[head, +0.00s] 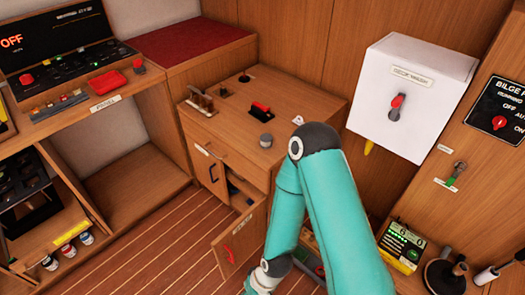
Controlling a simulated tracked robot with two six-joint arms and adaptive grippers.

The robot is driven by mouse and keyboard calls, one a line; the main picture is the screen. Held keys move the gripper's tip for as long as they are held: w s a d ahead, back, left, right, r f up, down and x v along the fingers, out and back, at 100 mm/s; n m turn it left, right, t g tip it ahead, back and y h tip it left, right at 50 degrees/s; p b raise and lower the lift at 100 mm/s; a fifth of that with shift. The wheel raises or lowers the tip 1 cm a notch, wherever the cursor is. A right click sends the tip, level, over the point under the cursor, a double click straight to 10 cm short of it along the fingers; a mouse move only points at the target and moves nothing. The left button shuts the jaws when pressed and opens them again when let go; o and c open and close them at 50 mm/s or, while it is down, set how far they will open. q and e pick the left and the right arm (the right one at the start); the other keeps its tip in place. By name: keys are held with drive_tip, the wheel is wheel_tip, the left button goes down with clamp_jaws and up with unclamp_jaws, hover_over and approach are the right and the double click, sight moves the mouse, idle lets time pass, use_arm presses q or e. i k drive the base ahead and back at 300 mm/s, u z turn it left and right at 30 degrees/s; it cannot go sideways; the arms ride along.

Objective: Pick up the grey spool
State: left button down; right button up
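A small grey cylinder, which looks like the grey spool (266,140), stands on the wooden cabinet top (235,125), near its front edge. My teal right arm comes in from the bottom right, bends at an elbow to the right of the spool, and drops to the bottom edge. Its wrist shows low in the picture, in front of the cabinet, well below the spool. The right gripper's fingers are out of the picture. My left gripper is not in view. Nothing touches the spool that I can see.
A red-handled switch (260,107) and a wooden rack (200,102) share the cabinet top. An open door (238,243) with a red handle stands below. A white box (412,95) hangs on the wall to the right. The striped floor (160,255) at left is clear.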

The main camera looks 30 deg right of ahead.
sight(266, 139)
drive_tip(key=z, duration=0.15)
drive_tip(key=i, duration=0.85)
drive_tip(key=u, duration=0.05)
